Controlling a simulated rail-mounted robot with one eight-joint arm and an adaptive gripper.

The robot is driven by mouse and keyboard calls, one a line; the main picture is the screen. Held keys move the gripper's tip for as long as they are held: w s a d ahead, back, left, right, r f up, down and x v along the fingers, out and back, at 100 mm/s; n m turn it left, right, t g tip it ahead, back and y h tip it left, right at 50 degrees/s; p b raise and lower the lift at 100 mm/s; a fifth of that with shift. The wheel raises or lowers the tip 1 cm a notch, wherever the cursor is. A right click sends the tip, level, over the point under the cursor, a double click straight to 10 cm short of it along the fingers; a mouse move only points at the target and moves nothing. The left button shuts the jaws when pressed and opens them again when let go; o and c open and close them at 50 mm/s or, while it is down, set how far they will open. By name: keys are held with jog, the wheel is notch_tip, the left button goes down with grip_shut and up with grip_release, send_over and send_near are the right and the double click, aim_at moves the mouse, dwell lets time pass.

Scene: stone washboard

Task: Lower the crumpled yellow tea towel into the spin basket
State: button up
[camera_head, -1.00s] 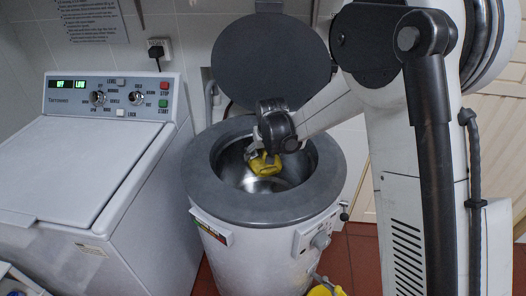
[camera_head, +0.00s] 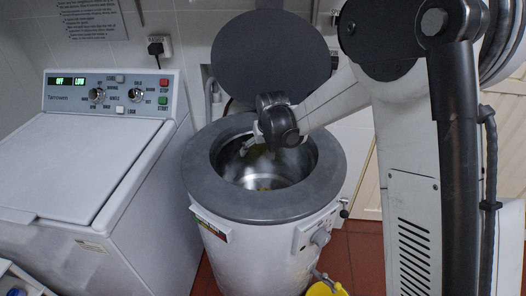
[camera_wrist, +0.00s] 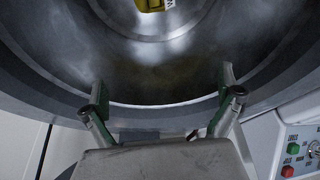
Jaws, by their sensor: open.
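The spin basket (camera_head: 232,170) is the open metal drum inside the round spin dryer, below its grey rim (camera_head: 205,190). A small patch of the yellow tea towel (camera_head: 264,189) shows low in the basket. In the wrist view part of the towel (camera_wrist: 153,4), with a dark-marked pale patch, is cut off by the top edge. My gripper (camera_head: 247,149) is over the basket opening, toward its back left. In the wrist view the two fingers (camera_wrist: 162,92) are spread and empty, apart from the towel. Most of the towel is hidden.
The dryer's round lid (camera_head: 270,58) stands raised behind the opening. A white washing machine (camera_head: 85,165) stands close on the left; its control panel (camera_wrist: 300,150) shows in the wrist view. A yellow object (camera_head: 325,289) is low in front of the dryer.

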jog(key=s+d+r+m, duration=0.1)
jog(key=s+d+r, duration=0.3)
jog(key=s+r, duration=0.3)
jog(key=s+d+r, duration=0.5)
jog(key=r, duration=0.5)
jog(key=s+d+t, duration=0.1)
jog(key=s+d, duration=0.3)
jog(key=s, duration=0.4)
jog(key=s+d+m+t, duration=0.1)
jog(key=s+d, duration=0.3)
jog(key=s, duration=0.4)
jog(key=s+d+m+h, duration=0.1)
jog(key=s+d, duration=0.3)
jog(key=s, duration=0.4)
jog(key=shift+s+t, duration=0.15)
jog(key=shift+t, duration=0.25)
jog(key=shift+f, duration=0.1)
